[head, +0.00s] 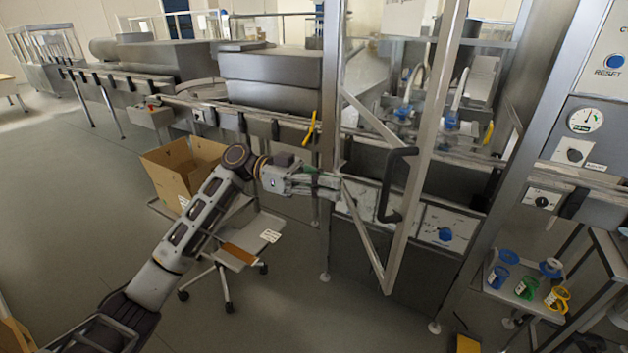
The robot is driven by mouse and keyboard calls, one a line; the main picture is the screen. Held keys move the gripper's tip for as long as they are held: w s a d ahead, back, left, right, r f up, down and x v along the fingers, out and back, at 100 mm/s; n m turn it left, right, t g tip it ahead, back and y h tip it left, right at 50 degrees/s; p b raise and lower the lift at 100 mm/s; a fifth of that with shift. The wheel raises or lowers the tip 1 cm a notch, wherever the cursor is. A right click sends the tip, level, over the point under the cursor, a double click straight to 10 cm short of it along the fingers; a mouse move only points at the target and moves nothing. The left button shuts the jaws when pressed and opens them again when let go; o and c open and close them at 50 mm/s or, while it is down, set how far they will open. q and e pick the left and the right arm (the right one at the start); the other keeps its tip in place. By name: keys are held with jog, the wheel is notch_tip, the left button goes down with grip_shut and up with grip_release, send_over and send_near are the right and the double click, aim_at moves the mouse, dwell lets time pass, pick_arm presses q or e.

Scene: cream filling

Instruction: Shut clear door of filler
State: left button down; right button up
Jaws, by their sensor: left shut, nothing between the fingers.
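The filler's clear door (420,125) is a see-through panel in a metal frame. It stands swung out from the machine at an angle, with a dark curved handle (396,186) on it. The filler's upright post (332,95) stands to the left of the door. My left gripper (335,183) is shut and empty. In the head view its fingertips lie beside the post and left of the handle, close to the door frame; I cannot tell if they touch it. My right gripper is out of view.
A control panel with a blue reset button (614,62) is at the right. A wheeled chair (235,250) and an open cardboard box (178,170) are near my left arm. The floor at front centre is clear.

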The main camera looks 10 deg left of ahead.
pick_arm(q)
jog(key=p+x, duration=0.1)
jog(key=x, duration=0.6)
jog(key=shift+d, duration=0.25)
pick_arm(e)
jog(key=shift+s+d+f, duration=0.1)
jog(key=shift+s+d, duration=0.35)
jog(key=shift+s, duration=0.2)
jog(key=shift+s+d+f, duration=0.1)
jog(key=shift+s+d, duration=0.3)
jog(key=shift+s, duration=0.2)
pick_arm(q)
jog(key=shift+d, duration=0.15)
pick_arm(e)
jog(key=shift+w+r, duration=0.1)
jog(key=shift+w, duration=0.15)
